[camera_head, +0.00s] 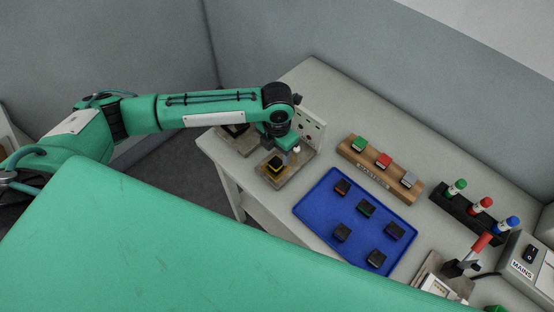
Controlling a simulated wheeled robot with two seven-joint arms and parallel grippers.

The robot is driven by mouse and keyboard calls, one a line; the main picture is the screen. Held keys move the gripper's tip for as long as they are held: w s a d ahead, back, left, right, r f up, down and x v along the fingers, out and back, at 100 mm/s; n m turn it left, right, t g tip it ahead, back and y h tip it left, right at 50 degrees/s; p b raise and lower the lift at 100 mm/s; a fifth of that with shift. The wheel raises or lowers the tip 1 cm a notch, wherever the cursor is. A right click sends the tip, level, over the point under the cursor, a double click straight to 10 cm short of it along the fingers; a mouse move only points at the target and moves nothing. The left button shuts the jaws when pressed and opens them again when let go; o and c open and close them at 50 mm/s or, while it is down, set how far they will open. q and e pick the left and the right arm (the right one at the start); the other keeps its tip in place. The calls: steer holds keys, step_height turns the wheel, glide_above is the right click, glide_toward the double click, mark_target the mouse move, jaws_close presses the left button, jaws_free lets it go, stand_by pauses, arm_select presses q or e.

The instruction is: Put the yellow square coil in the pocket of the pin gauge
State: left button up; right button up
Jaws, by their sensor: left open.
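The yellow square coil (274,166), yellow with a dark body, sits on the brown base of what appears to be the pin gauge (290,177), near the table's left end. At this size I cannot tell whether the coil is fully seated in the pocket. My left gripper (283,151) is open just above and beside the coil, pointing down. Its fingers are small and partly hidden by the wrist, so I cannot tell whether they touch the coil. My right gripper is not in view.
A white panel with holes (312,130) stands right behind the gripper. A blue tray (343,208) holds several dark blocks. Behind it are a wooden rack (351,154) with coloured blocks and a black rack (469,221) with coloured bottles. A red-handled lever (480,242) and mains box (530,262) stand right.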

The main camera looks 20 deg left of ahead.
mark_target(277, 161)
arm_select(q)
step_height(277, 161, up, 7)
steer(key=b, duration=0.1)
steer(key=shift+f, duration=0.15)
stand_by(0.4)
